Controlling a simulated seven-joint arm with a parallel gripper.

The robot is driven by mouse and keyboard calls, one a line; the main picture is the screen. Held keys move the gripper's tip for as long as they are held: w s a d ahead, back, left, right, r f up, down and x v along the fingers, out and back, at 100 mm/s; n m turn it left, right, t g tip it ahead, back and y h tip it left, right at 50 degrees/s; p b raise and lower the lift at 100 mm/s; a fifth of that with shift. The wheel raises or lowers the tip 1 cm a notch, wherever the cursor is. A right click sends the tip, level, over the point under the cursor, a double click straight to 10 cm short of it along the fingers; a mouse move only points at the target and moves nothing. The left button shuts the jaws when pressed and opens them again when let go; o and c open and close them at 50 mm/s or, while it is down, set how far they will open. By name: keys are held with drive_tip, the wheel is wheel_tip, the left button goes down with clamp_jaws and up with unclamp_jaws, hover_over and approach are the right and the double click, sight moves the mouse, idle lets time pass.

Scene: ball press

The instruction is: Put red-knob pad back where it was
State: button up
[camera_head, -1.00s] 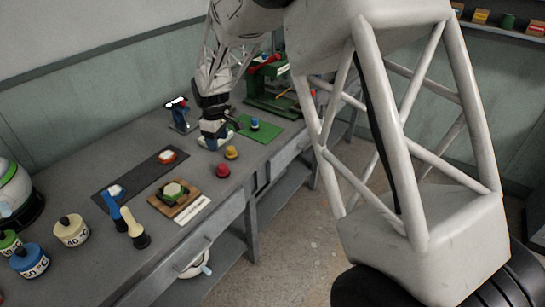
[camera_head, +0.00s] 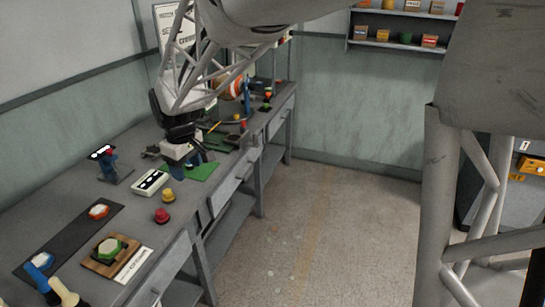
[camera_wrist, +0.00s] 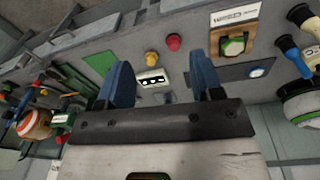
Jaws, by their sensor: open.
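The red-knob pad (camera_head: 162,216) is a short red cylinder standing upright near the bench's front edge; it also shows in the wrist view (camera_wrist: 173,43). The similar yellow pad (camera_head: 168,195) stands just beyond it, and in the wrist view (camera_wrist: 151,58). A white block with black dots (camera_head: 150,183) lies left of the yellow pad; in the wrist view (camera_wrist: 152,79) it shows between my fingers. My gripper (camera_wrist: 160,62) has blue fingers spread wide with nothing between them. In the head view my gripper (camera_head: 186,166) hangs above the bench by the green mat (camera_head: 202,172), apart from the red-knob pad.
A dark strip (camera_head: 68,240) carries an orange-and-white piece (camera_head: 98,212). A wooden board (camera_head: 108,262) holds a green hexagonal piece (camera_head: 109,247). A blue stand (camera_head: 109,165) is at the back. Green equipment crowds the bench beyond my gripper. Bare bench surrounds the red-knob pad.

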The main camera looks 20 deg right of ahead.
drive_tip(key=s+d+r+m, duration=0.1)
drive_tip(key=s+d+m, duration=0.1)
drive_tip(key=s, duration=0.8)
drive_tip(key=s+d+r+m+t, duration=0.1)
drive_tip(key=s+d+m, duration=0.2)
drive_tip(key=s, duration=0.7)
drive_tip(key=s+d+r+m, duration=0.2)
drive_tip(key=s+d, duration=0.4)
drive_tip(key=s, duration=0.4)
drive_tip(key=shift+s+m+t, duration=0.15)
drive_tip(key=shift+m+t, duration=0.15)
